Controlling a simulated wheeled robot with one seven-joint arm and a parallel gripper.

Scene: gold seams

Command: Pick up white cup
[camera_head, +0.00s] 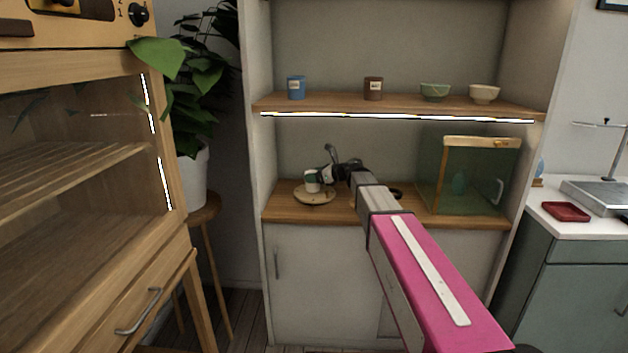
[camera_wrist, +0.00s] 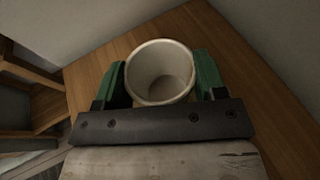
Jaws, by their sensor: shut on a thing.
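The white cup (camera_wrist: 160,72) is upright between the two green fingers of my gripper (camera_wrist: 161,82) in the wrist view, with its open rim facing the camera. My gripper is shut on it, one finger on each side. In the head view the cup (camera_head: 311,181) is small, at the end of my outstretched arm, over a round wooden plate (camera_head: 314,195) on the lower shelf. I cannot tell whether the cup touches the plate.
The wooden shelf (camera_head: 285,207) bears a greenish glass case (camera_head: 470,180) at the right. A plant (camera_head: 190,90) and a wooden cabinet (camera_head: 90,170) stand at the left.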

